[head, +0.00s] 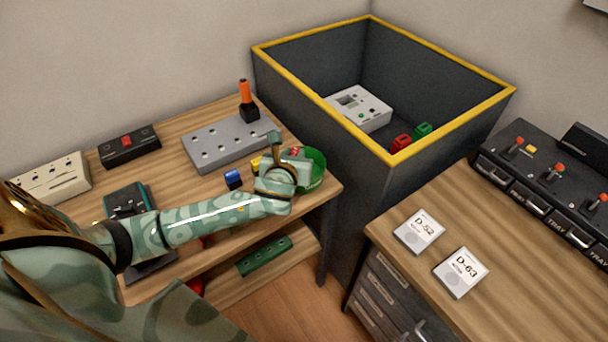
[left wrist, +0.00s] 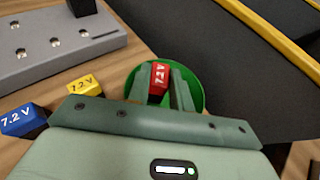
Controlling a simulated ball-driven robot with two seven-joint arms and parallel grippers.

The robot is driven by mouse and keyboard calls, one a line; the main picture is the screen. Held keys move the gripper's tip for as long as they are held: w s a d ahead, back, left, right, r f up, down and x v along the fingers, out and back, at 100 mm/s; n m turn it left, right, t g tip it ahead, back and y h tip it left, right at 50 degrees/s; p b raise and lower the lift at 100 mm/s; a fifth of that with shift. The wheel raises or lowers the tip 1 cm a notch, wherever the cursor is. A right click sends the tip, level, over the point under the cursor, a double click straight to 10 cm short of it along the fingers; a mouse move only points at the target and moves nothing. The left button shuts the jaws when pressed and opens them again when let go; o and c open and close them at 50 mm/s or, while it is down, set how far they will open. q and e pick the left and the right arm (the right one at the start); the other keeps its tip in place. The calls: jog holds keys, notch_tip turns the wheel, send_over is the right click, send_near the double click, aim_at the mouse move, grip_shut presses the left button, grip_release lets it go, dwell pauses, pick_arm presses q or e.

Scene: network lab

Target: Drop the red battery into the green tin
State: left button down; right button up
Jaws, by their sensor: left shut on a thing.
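The red battery (left wrist: 158,76), marked 7.2 V, is between the two fingers of my left gripper (left wrist: 161,88), which is shut on it. In the left wrist view the battery shows against the inside of the green tin (left wrist: 194,80). In the head view my left gripper (head: 292,160) is at the tin (head: 317,173), near the right end of the wooden bench, and mostly hides the battery. How far the battery is above the tin's bottom cannot be told. My right gripper is not in view.
A yellow battery (left wrist: 84,85) and a blue battery (left wrist: 22,120) lie left of the tin. A grey panel (head: 222,143) with an orange-handled switch is behind them. A deep dark bin (head: 345,195) with a yellow rim stands right of the bench.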

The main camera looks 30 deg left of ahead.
pick_arm(q)
jog(key=c, duration=1.2)
grip_release()
jog(key=shift+o, duration=0.2)
jog(key=p+v, duration=0.6)
jog(key=v, duration=1)
jog(key=shift+s, duration=0.2)
jog(key=shift+d, duration=0.1)
